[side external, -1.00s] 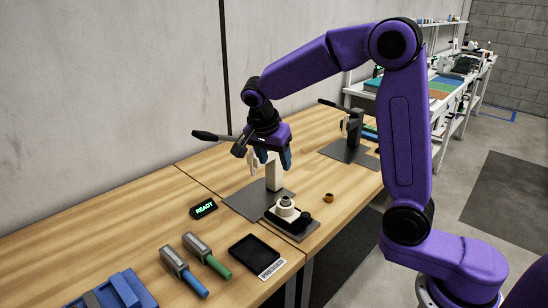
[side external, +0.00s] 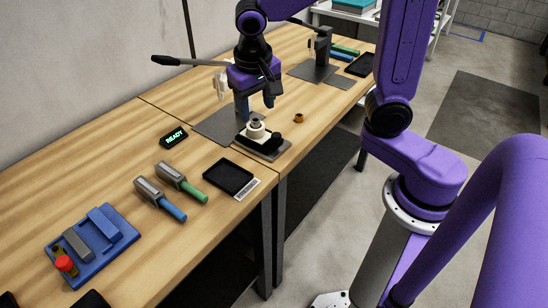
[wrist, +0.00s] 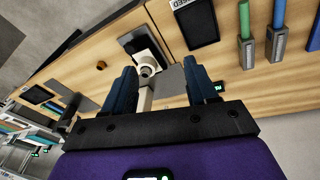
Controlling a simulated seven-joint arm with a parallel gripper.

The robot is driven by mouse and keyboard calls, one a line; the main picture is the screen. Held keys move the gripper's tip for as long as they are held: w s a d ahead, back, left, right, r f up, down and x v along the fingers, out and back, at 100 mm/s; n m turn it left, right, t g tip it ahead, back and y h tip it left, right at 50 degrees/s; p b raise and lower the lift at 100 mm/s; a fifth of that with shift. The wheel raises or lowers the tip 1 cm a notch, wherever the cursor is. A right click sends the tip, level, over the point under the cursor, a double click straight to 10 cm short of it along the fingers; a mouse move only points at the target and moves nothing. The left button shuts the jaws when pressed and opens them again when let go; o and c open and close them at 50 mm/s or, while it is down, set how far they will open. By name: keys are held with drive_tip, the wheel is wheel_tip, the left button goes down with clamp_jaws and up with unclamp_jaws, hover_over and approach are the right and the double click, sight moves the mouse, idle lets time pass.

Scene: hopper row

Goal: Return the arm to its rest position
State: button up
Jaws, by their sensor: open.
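My gripper (side external: 256,110) is open, with its two blue fingers apart and pointing down over the bench. It holds nothing that I can see. In the wrist view the fingers (wrist: 160,76) stand apart, and a white round part with a grey top (wrist: 147,66) shows in the gap beyond them. In the side view that white part (side external: 256,133) sits on a dark base plate (side external: 262,150), just below the fingertips. The exact gap between fingers and part cannot be told. A lever press with a black handle (side external: 172,60) stands behind my gripper, partly hidden by it.
A small brown ring (side external: 298,118) lies right of the plate. A black tray (side external: 230,176), a green-handled tool (side external: 182,182), a blue-handled tool (side external: 160,199), a READY display (side external: 174,137) and a blue fixture (side external: 90,247) occupy the front. Bare wood lies along the wall.

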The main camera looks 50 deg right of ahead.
drive_tip(key=s+d+f+n+g+y, duration=0.1)
drive_tip(key=s+d+f+n+y, duration=0.1)
drive_tip(key=s+n, duration=1.4)
drive_tip(key=s, duration=0.5)
drive_tip(key=shift+f, duration=0.15)
